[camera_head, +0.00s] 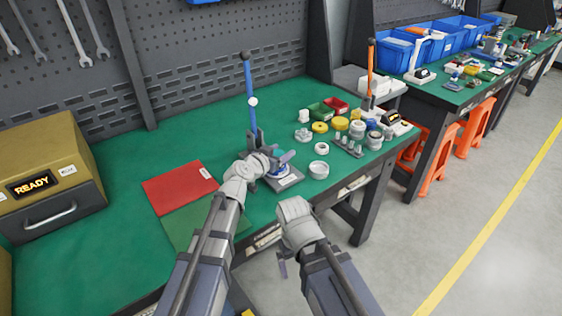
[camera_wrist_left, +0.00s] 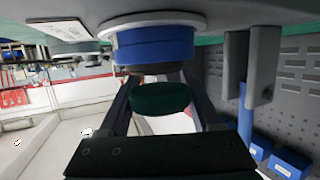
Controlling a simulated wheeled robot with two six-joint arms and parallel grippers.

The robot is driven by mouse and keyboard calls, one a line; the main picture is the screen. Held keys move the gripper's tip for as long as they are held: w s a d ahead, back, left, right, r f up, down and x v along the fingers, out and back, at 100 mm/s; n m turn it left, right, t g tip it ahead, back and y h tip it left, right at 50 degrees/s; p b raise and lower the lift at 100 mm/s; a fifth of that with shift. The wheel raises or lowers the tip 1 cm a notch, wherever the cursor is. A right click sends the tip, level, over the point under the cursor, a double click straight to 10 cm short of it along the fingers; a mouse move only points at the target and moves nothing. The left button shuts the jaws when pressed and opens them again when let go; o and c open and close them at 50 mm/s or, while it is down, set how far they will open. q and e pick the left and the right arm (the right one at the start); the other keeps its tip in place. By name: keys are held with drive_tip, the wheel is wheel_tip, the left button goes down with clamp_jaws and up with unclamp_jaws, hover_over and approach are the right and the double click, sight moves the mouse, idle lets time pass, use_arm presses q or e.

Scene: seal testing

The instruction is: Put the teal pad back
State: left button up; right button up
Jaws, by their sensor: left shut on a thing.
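The teal pad (camera_wrist_left: 160,98) is a dark teal disc between the fingers of my left gripper (camera_wrist_left: 162,92) in the left wrist view. The left gripper (camera_head: 284,157) is shut on it at the lever press (camera_head: 251,95). A blue round seat (camera_wrist_left: 155,44) on a pale ring is close to the pad in the wrist view; I cannot tell whether they touch. In the head view the seat (camera_head: 277,171) is on the press base, partly hidden by my gripper. My right gripper (camera_head: 283,266) hangs in front of the table edge, mostly hidden, its opening unclear.
A red mat (camera_head: 180,187) and a green mat (camera_head: 205,224) lie left of the press. A yellow READY box (camera_head: 50,160) stands at far left. Several rings, yellow caps and small red and green bins (camera_head: 335,105) crowd the right side. An orange-handled device (camera_head: 371,75) stands behind.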

use_arm(q)
drive_tip(key=shift+f, duration=0.5)
use_arm(e)
drive_tip(key=shift+f, duration=0.55)
use_arm(q)
drive_tip(key=shift+f, duration=0.1)
use_arm(e)
drive_tip(key=shift+f, duration=0.1)
use_arm(q)
drive_tip(key=shift+f+b, duration=0.2)
drive_tip(key=shift+b, duration=0.1)
drive_tip(key=o, duration=1.5)
drive_tip(key=shift+r, duration=0.1)
use_arm(e)
drive_tip(key=shift+f, duration=0.1)
use_arm(q)
drive_tip(key=p+v, duration=0.1)
drive_tip(key=v, duration=0.1)
drive_tip(key=p+v, duration=0.1)
drive_tip(key=v, duration=0.2)
drive_tip(key=p+v, duration=0.1)
drive_tip(key=v, duration=0.1)
drive_tip(key=shift+a+r, duration=0.2)
drive_tip(key=shift+r, duration=0.2)
drive_tip(key=shift+s+a+r, duration=0.1)
drive_tip(key=shift+s+a, duration=0.05)
use_arm(e)
wheel_tip(320, 180, up, 3)
drive_tip(key=shift+f, duration=0.1)
